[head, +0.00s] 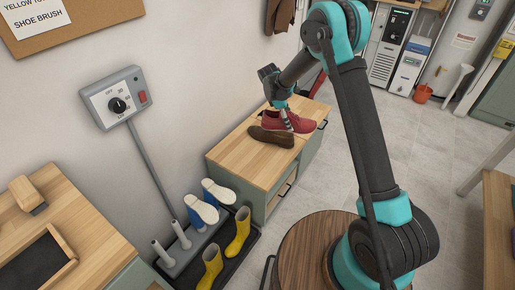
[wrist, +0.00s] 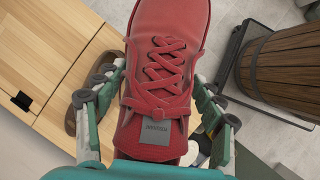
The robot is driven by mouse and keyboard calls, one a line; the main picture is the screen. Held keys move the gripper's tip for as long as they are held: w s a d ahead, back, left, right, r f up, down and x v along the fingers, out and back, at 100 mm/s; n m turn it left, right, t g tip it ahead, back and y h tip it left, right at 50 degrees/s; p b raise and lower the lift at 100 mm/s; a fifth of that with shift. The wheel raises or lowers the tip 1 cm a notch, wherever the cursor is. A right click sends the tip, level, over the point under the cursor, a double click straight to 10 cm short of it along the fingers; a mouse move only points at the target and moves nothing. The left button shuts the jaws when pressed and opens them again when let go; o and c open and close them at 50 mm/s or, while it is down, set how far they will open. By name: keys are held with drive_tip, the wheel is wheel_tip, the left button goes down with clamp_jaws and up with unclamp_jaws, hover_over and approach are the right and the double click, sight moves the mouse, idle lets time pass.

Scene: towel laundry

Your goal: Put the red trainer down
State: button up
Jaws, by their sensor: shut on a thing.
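The red trainer (head: 299,124) is at the far end of the wooden-topped cabinet (head: 232,153) in the head view. My gripper (head: 284,112) is shut on it from above. In the wrist view the trainer (wrist: 160,65) fills the middle, laces up, with a finger of my gripper (wrist: 160,82) on either side. I cannot tell whether its sole touches the cabinet top. A brown shoe (head: 270,137) lies right beside it on the nearer side, and partly shows behind the left finger in the wrist view.
The near part of the cabinet top is bare.

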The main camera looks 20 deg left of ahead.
sight(263, 157)
drive_tip(key=s+a+f+n+t+y, duration=0.1)
drive_tip(key=s+a+f+n+t, duration=0.1)
drive_tip(key=a+n, duration=0.5)
drive_tip(key=a, duration=0.5)
drive_tip(key=shift+s+a+n+t+y, duration=0.3)
drive_tip(key=shift+s+t, duration=0.1)
wheel_tip(263, 157, down, 15)
drive_tip(key=shift+a+f, duration=0.1)
drive_tip(key=shift+f, duration=2.35)
drive_tip(key=o, duration=1.3)
drive_tip(key=shift+o, duration=0.2)
drive_tip(key=v, duration=1.2)
